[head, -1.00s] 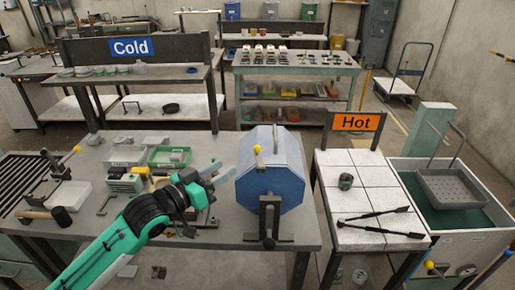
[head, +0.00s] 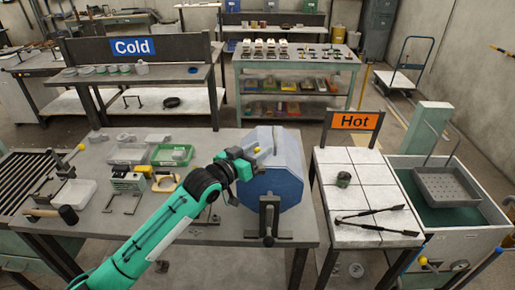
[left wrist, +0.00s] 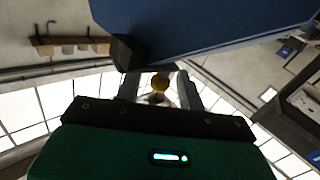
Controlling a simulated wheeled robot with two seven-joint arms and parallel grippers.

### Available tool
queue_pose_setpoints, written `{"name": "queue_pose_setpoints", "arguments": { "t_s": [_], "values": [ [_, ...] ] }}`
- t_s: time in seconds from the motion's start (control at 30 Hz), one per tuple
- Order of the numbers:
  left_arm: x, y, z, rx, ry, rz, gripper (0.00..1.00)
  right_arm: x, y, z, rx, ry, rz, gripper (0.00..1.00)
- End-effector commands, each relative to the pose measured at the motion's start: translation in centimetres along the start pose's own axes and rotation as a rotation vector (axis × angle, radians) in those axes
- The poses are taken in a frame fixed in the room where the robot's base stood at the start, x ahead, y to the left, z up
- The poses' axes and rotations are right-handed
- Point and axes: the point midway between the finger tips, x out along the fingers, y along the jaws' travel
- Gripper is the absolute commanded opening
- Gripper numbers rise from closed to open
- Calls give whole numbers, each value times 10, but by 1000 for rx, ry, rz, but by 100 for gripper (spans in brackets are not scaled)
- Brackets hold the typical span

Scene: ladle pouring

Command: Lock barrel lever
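The blue faceted barrel (head: 272,185) stands on its dark stand on the workbench. Its lever has a yellow knob (head: 257,149), at the barrel's upper left front. My left gripper (head: 250,156) is at the barrel's upper left, close to the knob, and partly hides the barrel's left side. The barrel (left wrist: 210,25) fills the top of that view. The lever's shaft is mostly hidden. My right gripper is in neither view.
The workbench (head: 120,225) has a green bin (head: 171,154), small parts, and a mallet (head: 66,214) left of my arm. A tiled table with a "Hot" sign (head: 354,122) stands to the right, holding tongs (head: 370,212) and a small dark pot (head: 343,179).

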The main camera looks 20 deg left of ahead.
Motion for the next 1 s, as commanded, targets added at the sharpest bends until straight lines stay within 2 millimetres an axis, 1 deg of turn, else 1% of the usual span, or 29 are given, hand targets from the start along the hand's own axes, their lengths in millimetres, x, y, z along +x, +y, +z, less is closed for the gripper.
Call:
{"name": "queue_pose_setpoints", "arguments": {
  "t_s": [0.23,0.43,0.67,0.87,1.0],
  "values": [
    [1,0,0,0,-1,0,39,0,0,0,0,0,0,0],
    [0,0,1,-1,-1,0,0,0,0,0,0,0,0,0],
    [2,1,2,2,-4,19,0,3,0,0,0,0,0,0],
    [5,3,2,8,-16,93,0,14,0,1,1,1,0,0],
    [7,6,3,7,-24,149,0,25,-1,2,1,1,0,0]
  ]
}}
